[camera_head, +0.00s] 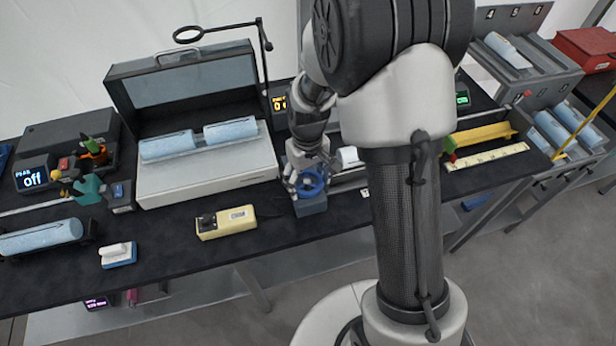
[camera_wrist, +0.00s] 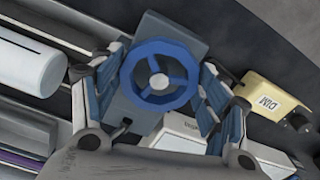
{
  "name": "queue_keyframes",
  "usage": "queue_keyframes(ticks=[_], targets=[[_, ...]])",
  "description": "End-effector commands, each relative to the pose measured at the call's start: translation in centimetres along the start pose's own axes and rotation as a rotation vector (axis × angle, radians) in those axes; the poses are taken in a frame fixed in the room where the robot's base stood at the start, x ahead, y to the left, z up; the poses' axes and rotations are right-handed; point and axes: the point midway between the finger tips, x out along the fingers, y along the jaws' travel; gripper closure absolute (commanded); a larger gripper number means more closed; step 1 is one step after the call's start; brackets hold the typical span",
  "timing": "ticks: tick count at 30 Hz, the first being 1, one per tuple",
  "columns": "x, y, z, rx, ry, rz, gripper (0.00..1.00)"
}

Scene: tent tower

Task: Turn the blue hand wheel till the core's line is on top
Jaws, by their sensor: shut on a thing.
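The blue hand wheel (camera_head: 311,183) is a spoked ring on a small blue-grey block near the middle of the bench. In the wrist view, the hand wheel (camera_wrist: 160,75) shows face-on with its spokes and a pale hub. My gripper (camera_head: 306,172) is at the wheel, and in the wrist view my gripper (camera_wrist: 160,92) has one finger on each side of the rim, shut on it. A pale cylinder (camera_wrist: 32,72), possibly the core, lies left of the wheel in the wrist view.
A yellow box (camera_head: 226,222) stands left of the wheel near the bench's front edge. An open grey case (camera_head: 205,170) with two pale blue cylinders is behind it. A yellow channel and ruler strip (camera_head: 490,158) lie to the right. My arm hides part of the bench.

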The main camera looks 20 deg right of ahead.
Motion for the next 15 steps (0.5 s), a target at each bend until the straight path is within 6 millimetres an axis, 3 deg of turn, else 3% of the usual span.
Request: queue_keyframes(ticks=[15], targets=[[-0.07, -0.15, -0.06, 0.471, 0.000, 0.000, 0.55]])
